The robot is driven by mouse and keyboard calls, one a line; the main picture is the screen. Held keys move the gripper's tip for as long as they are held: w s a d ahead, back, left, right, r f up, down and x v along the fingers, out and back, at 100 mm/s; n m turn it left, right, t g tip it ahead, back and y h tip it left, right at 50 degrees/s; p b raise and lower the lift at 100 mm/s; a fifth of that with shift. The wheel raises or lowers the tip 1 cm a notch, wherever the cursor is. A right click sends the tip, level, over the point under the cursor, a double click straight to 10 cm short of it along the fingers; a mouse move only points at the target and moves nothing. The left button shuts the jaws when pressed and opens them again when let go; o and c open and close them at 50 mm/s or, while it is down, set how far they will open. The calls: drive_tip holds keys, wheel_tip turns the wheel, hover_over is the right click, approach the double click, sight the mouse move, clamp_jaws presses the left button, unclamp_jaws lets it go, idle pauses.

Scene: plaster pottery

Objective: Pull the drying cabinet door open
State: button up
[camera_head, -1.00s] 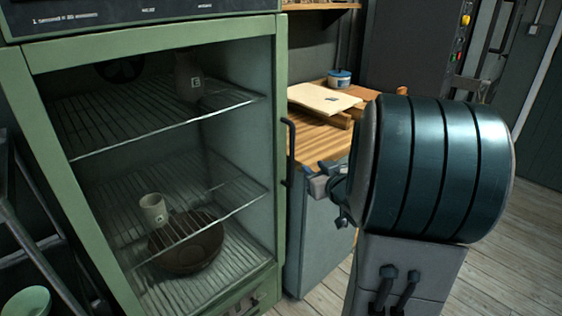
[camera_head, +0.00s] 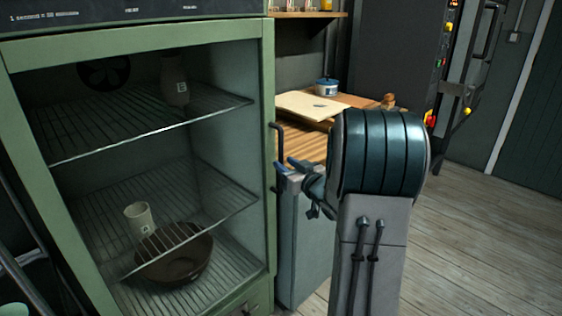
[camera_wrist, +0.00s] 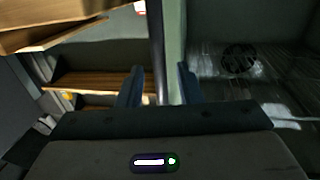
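The green drying cabinet (camera_head: 150,22) fills the left of the head view. Its green-framed door (camera_head: 268,120) looks shut, with the shelves showing through it. A dark vertical bar handle (camera_head: 276,135) runs along the door's right edge. My gripper (camera_head: 289,167) is just right of the handle's lower part, its fingers pointing toward it. In the wrist view the two blue fingers of my gripper (camera_wrist: 158,82) are apart, and the handle (camera_wrist: 157,40) lies between their lines. I see no contact. The handle's lower end is partly hidden behind the fingers.
Inside are wire shelves (camera_head: 150,122) with a pale vase (camera_head: 174,80), a pale cup (camera_head: 139,218) and a brown bowl (camera_head: 178,262). A wooden-topped bench (camera_head: 305,148) stands close behind my gripper. Open plank floor (camera_head: 470,230) lies to the right.

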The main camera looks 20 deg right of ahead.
sight(282, 162)
drive_tip(key=shift+w+a, duration=0.15)
drive_tip(key=shift+w, duration=0.7)
drive_tip(key=shift+w+a, duration=0.1)
drive_tip(key=shift+w, duration=0.7)
clamp_jaws()
